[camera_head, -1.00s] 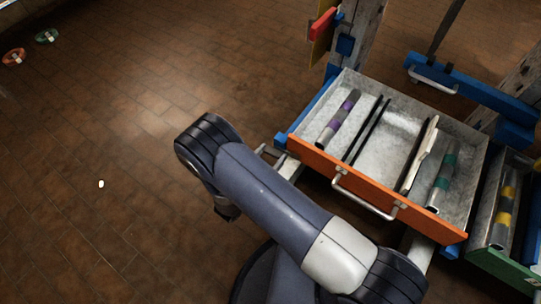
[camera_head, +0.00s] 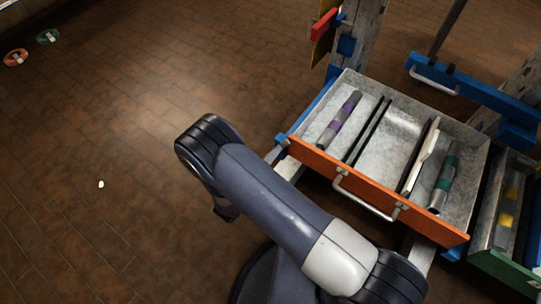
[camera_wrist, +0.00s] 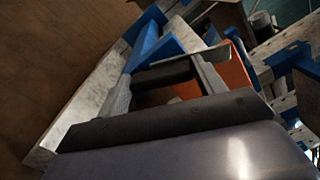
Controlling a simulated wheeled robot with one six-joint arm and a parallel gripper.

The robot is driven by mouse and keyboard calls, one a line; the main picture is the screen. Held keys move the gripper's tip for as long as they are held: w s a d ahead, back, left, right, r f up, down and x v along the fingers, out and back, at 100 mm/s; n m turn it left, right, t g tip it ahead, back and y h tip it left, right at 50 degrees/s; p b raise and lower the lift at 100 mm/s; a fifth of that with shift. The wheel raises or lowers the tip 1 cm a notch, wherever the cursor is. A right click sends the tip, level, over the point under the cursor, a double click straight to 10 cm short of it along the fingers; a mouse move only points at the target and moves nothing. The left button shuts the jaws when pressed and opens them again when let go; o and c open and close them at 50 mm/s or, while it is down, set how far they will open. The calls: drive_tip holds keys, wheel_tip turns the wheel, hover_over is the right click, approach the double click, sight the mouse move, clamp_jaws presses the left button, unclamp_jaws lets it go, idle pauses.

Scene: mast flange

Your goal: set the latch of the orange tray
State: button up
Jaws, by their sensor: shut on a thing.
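The orange tray (camera_head: 372,186) is a grey metal drawer with an orange front and a pale bar handle (camera_head: 366,195); it is pulled out. A small grey latch piece (camera_head: 277,151) shows beside the left end of its front. My gripper is mostly hidden behind my arm in the head view. In the wrist view my gripper (camera_wrist: 163,72) reaches toward the blue fittings (camera_wrist: 150,42), with a dark bar between its fingers. It is shut on what appears to be the latch; the exact contact is unclear. Part of the orange front (camera_wrist: 236,75) shows behind it.
The tray holds a purple-banded tube (camera_head: 339,121), a green-banded tube (camera_head: 443,184) and dark dividers. A green-fronted tray (camera_head: 500,270) stands at right, a blue-fronted one (camera_head: 470,86) at the back. The tiled floor at left is mostly clear.

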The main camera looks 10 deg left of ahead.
drive_tip(key=shift+f+n, duration=0.1)
drive_tip(key=shift+n, duration=2.2)
drive_tip(key=o, duration=1.4)
drive_tip(key=shift+s, duration=0.1)
drive_tip(key=p+v, duration=0.2)
drive_tip(key=v, duration=0.8)
drive_tip(key=shift+s+a, duration=0.2)
drive_tip(key=shift+s, duration=0.1)
drive_tip(key=b+x, duration=0.1)
drive_tip(key=x, duration=1)
drive_tip(key=shift+b, duration=0.4)
